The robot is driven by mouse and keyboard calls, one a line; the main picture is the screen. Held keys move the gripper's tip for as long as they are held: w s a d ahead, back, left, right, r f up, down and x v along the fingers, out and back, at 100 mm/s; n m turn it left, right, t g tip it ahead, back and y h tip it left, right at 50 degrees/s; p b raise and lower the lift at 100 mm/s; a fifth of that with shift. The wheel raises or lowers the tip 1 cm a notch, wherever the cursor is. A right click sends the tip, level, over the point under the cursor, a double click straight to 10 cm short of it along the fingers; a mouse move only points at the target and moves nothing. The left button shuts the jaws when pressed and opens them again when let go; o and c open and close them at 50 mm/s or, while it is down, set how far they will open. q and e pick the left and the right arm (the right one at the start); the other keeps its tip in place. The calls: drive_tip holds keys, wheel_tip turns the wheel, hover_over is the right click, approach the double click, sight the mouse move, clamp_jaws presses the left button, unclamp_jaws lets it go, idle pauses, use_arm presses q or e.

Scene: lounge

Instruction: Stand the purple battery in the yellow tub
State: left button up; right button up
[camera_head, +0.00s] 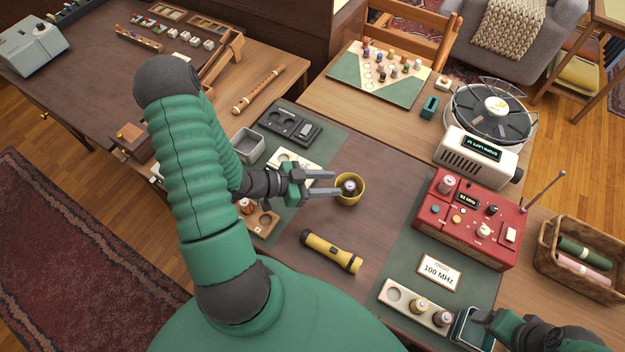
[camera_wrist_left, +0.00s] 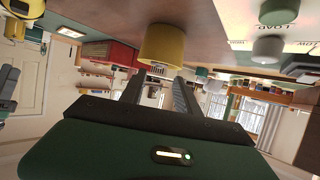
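The yellow tub (camera_head: 358,198) stands on the brown middle of the table. A battery (camera_head: 349,185) with a pale top and a dark, purplish side stands in it, roughly upright. Its lower part is hidden by the tub wall. My left gripper (camera_head: 336,183) is at the tub's left side, fingers parallel and apart, tips at the rim beside the battery. The left wrist view, upside down, shows the yellow tub (camera_wrist_left: 162,44) just beyond the parted fingers (camera_wrist_left: 158,92). My right gripper (camera_head: 482,318) is at the lower right by a dark teal box; its fingers are unclear.
A yellow flashlight (camera_head: 330,252) lies in front of the tub. A cream rack (camera_head: 395,294) with batteries stands at the lower right, near a red radio (camera_head: 465,218). A grey square tin (camera_head: 248,146) and a wooden holder (camera_head: 265,222) are left of the tub.

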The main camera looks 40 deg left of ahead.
use_arm(q)
drive_tip(key=v, duration=0.7)
drive_tip(key=w+a+n+g+y, duration=0.2)
drive_tip(key=w+g+y, duration=0.2)
drive_tip(key=w+y, duration=0.35)
drive_tip(key=s+d+r+n+g, duration=0.2)
drive_tip(key=s+d, duration=0.1)
drive_tip(key=d, duration=0.5)
drive_tip(key=s+d+r+n+g, duration=0.2)
drive_tip(key=s+d+r, duration=0.1)
drive_tip(key=d, duration=0.5)
drive_tip(key=shift+s+d+r+g, duration=0.25)
drive_tip(key=shift+s+d+g, duration=0.05)
drive_tip(key=shift+g, duration=0.1)
drive_tip(key=shift+a+h, duration=0.25)
